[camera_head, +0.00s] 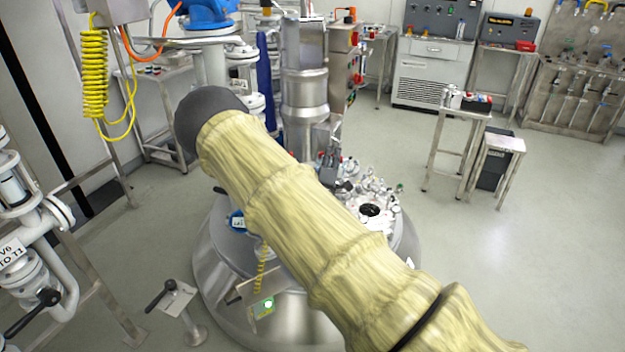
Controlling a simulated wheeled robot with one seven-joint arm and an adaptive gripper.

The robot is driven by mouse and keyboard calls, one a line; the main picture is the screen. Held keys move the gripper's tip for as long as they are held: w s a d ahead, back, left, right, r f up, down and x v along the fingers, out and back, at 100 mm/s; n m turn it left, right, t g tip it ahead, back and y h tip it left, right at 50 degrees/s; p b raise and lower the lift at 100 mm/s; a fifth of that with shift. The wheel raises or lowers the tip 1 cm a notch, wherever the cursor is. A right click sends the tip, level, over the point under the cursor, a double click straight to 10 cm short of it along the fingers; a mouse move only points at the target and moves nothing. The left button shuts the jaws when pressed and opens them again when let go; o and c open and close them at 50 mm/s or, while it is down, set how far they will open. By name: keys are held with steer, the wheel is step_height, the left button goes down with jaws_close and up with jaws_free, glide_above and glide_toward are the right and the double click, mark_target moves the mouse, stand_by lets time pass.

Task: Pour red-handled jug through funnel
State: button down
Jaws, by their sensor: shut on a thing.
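My arm, in a yellow fabric sleeve, crosses from the lower right to the upper left and ends in a dark grey rounded part. My gripper does not show. It may be hidden behind the sleeve. I cannot make out a red-handled jug. A steel reactor vessel (222,262) stands below and behind my arm, its domed top partly covered by it. A black round opening or fitting (370,209) sits on the vessel's top right, among several small fittings. I cannot tell whether it is the funnel.
A small steel table (463,112) with bottles and a lower stool-like stand (505,144) are at right. Pipework with valves (40,235) is at far left. A lever post (180,300) stands at the lower left. Open floor (520,260) lies at right.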

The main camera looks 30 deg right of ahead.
steer(key=shift+w+a+f+n+t+b, duration=0.15)
steer(key=shift+a+n+b, duration=0.1)
steer(key=shift+n+b, duration=0.15)
steer(key=shift+w+a+f+n+t+b, duration=0.15)
steer(key=shift+a+n+b, duration=0.15)
steer(key=shift+n, duration=0.2)
stand_by(0.4)
steer(key=shift+w+a+r+n+t+y+b, duration=0.3)
steer(key=shift+n+y, duration=0.2)
steer(key=shift+n, duration=0.2)
steer(key=shift+w+a+r+n, duration=0.1)
steer(key=shift+w+n, duration=0.15)
steer(key=shift+n, duration=0.25)
